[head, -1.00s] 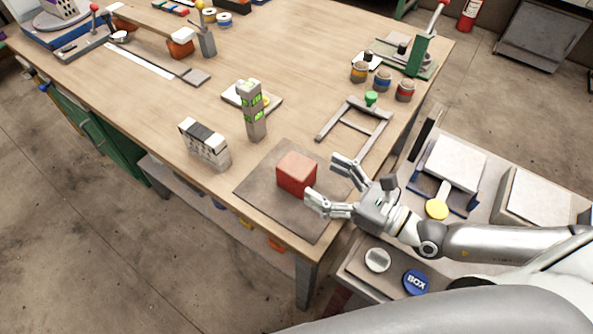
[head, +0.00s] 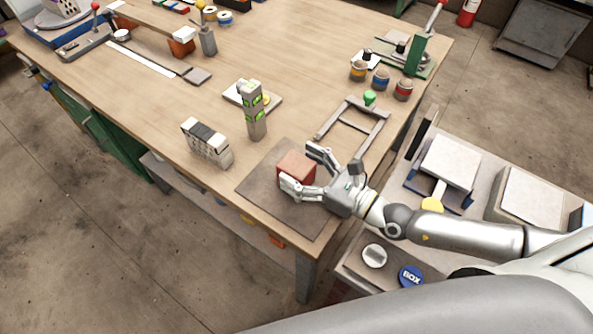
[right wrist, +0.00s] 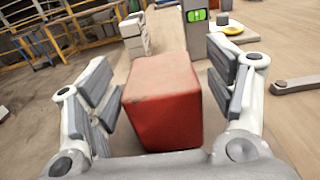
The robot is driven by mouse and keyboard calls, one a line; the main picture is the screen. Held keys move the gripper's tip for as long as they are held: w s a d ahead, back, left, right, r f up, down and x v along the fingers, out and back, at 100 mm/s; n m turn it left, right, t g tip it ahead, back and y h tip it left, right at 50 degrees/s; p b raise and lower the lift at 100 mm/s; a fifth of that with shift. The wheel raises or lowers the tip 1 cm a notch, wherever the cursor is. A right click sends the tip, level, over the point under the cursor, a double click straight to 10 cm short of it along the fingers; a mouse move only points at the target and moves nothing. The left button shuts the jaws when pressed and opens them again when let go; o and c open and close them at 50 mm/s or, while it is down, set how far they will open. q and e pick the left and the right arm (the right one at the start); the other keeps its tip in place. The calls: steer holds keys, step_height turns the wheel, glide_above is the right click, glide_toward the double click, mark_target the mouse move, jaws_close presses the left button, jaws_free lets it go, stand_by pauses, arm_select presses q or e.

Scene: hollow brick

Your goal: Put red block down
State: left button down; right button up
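The red block (head: 294,167) rests on the dark square mat (head: 262,187) near the table's front corner. My right gripper (head: 302,170) is around the block with its fingers open, one on each side. In the right wrist view the red block (right wrist: 163,100) stands between the two fingers of the right gripper (right wrist: 165,95), with a visible gap on both sides. Part of the block is hidden behind the fingers in the head view. My left gripper is not in view.
A grey-white block stack (head: 207,143) and a tall grey post with green level windows (head: 254,110) stand just beyond the mat. A metal frame (head: 352,128) lies to the right. Small jars (head: 381,79) stand near the right edge. The table's middle is mostly clear.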

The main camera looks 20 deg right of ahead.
steer(key=c, duration=1)
steer(key=shift+c, duration=0.6)
steer(key=shift+r, duration=0.2)
